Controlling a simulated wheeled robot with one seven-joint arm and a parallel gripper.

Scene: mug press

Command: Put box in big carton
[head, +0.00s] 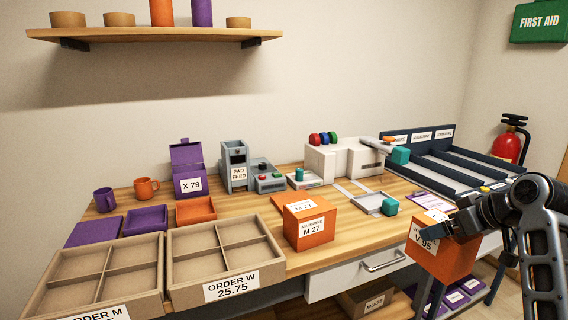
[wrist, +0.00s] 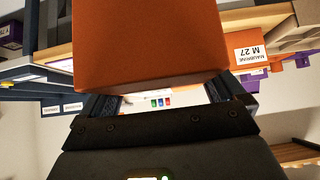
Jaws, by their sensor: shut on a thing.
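My gripper (head: 452,220) is shut on an orange box labelled V 95 (head: 440,262). It holds the box up at the right, in front of the table's front edge. In the wrist view the orange box (wrist: 150,45) fills the upper middle between the fingers. Two brown divided cartons stand at the front left: ORDER W 25.75 (head: 232,288) and, left of it, ORDER M (head: 98,312). Both look empty and are partly cut off or close to the lower edge. Which is the big carton, I cannot tell for sure. My gripper is far to their right.
Another orange box, M 27 (head: 310,228), stands on the table between my gripper and the cartons. A drawer handle (head: 384,262) is below the table edge. A white press (head: 345,160), purple box X 79 (head: 188,180) and mugs (head: 146,188) stand farther back.

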